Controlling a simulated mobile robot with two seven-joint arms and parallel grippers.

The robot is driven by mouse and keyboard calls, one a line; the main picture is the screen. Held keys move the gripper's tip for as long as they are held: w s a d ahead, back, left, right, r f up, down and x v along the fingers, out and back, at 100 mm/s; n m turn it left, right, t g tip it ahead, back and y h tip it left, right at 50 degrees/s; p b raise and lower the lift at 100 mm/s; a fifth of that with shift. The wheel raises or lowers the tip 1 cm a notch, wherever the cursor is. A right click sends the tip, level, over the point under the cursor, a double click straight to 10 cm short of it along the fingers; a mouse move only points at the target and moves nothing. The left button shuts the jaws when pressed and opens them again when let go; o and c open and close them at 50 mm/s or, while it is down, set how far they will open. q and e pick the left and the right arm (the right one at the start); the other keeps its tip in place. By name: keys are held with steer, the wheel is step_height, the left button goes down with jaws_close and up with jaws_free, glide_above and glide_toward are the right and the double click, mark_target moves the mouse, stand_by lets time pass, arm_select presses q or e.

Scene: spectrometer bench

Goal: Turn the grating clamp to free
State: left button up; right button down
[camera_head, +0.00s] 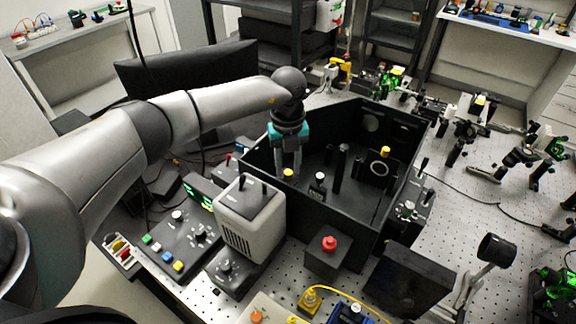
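The open-topped black spectrometer box (313,213) stands on the bench with its inside showing. In it is a yellow-topped knob (289,173) near the left wall, a black post with a white top (320,178) to its right, and a yellow-topped mount with a ring (380,168) farther right. No label shows which of these is the grating clamp. My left gripper (288,174) reaches down into the box with its two fingers apart, right at the yellow-topped knob. I cannot tell whether the fingers touch it. My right gripper is not in view.
A grey box with a dark top (250,215) stands left of the spectrometer box. A red button box (328,254) stands in front. A black panel (408,283) is at front right. Optical mounts crowd the perforated bench (465,205) on the right.

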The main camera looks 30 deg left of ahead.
mark_target(288, 172)
arm_select(q)
steer(key=shift+o, duration=1.3)
steer(key=shift+f, duration=0.1)
step_height(288, 172, up, 15)
steer(key=b, duration=0.1)
